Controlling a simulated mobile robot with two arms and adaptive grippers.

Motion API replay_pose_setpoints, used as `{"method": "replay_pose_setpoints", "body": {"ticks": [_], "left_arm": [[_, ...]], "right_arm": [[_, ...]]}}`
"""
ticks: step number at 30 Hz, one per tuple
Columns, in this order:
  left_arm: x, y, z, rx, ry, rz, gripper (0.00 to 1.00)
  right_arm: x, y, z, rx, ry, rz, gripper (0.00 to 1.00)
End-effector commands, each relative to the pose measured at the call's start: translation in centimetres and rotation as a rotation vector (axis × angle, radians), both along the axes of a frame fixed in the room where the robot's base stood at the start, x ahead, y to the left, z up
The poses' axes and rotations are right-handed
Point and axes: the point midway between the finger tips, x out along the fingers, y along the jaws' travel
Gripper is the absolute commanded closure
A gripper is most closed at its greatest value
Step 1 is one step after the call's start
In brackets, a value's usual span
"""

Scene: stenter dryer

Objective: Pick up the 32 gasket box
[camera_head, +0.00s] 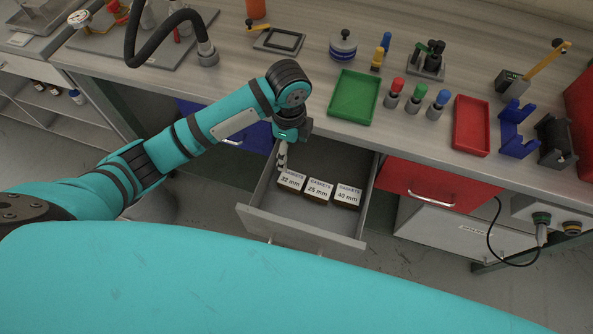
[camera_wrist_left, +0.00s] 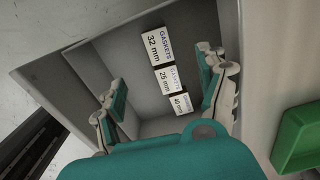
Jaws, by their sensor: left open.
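The 32 mm gasket box (camera_head: 290,181) is a small box with a white labelled top. It lies in the open grey drawer (camera_head: 300,233), leftmost of three boxes in the head view. The right gripper is not in view.
The 25 mm box (camera_head: 318,190) and the 40 mm box (camera_head: 346,195) lie beside it. The drawer walls stand close around. The bench above holds a green tray (camera_head: 354,97), a red tray (camera_head: 471,125) and several tools. A red drawer front (camera_head: 430,187) is to the right.

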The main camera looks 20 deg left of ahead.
Motion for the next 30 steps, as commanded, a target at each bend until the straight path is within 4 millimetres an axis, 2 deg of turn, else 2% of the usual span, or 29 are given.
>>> {"method": "replay_pose_setpoints", "body": {"ticks": [1, 7, 10, 14, 21, 30], "left_arm": [[-0.2, 0.0, -1.2, 0.001, 0.007, 0.001, 0.25], [-0.2, 0.0, -5.6, 0.001, 0.005, 0.004, 0.25], [-0.1, 0.0, -7.7, 0.0, 0.004, 0.003, 0.25], [-0.1, 0.0, -9.5, 0.0, 0.002, 0.004, 0.25], [-0.1, -0.1, -11.2, -0.001, 0.002, 0.004, 0.25], [-0.1, -0.2, -15.3, 0.0, 0.002, 0.005, 0.25]], "right_arm": [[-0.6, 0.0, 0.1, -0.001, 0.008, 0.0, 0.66], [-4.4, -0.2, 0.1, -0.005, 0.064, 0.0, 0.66], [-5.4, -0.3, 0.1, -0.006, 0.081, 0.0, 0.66], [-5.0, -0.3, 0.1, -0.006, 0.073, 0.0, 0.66], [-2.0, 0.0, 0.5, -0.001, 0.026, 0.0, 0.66], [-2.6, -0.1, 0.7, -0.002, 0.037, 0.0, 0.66]]}}
